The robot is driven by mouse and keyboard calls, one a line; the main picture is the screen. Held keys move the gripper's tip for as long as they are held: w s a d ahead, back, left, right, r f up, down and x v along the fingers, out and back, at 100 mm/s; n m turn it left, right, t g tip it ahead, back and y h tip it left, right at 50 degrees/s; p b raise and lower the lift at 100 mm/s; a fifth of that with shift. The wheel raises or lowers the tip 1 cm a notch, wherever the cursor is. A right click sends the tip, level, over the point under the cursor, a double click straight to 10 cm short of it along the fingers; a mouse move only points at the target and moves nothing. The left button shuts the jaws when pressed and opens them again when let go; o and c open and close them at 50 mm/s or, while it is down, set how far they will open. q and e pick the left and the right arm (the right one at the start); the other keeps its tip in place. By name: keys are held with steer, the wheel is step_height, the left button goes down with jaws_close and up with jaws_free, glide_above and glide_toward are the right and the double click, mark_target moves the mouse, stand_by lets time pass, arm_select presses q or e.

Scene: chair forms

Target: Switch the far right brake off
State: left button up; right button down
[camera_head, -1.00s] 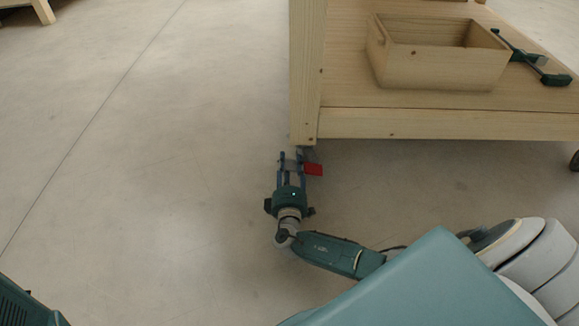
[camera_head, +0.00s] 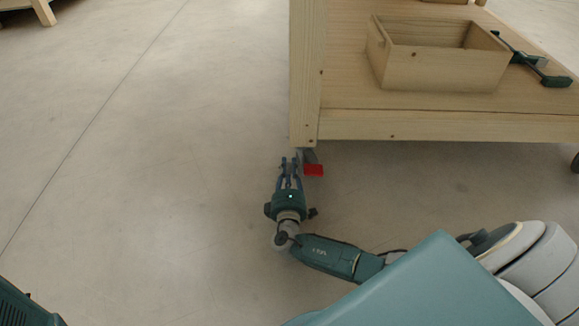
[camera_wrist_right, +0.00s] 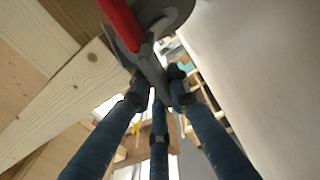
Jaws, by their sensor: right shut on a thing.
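A caster (camera_head: 310,156) with a red brake lever (camera_head: 313,170) sits under the near left leg of the wooden workbench (camera_head: 305,75). My right gripper (camera_head: 291,162) is low by the floor, just left of the red lever. Its fingers are drawn together. In the right wrist view the fingertips (camera_wrist_right: 160,85) meet around a thin grey metal part (camera_wrist_right: 150,68) of the caster. The red lever (camera_wrist_right: 120,22) shows above them, beside the round grey wheel (camera_wrist_right: 172,14). The exact contact is partly hidden by the fingers. My left gripper is not seen.
An open wooden box (camera_head: 440,70) and a dark green clamp (camera_head: 535,62) rest on the bench's lower shelf. Another caster (camera_head: 575,162) shows at the right edge. The floor (camera_head: 150,170) to the left is clear.

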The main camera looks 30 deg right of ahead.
steer(key=shift+a+f+n+b, duration=0.15)
steer(key=shift+f+n, duration=0.3)
steer(key=shift+n, duration=0.55)
steer(key=shift+f+n+b, duration=0.25)
steer(key=shift+f+n, duration=0.15)
steer(key=shift+n, duration=0.6)
steer(key=c, duration=1.7)
jaws_free()
steer(key=shift+o, duration=0.2)
steer(key=v, duration=0.7)
steer(key=shift+s+a, duration=0.1)
steer(key=shift+s, duration=0.1)
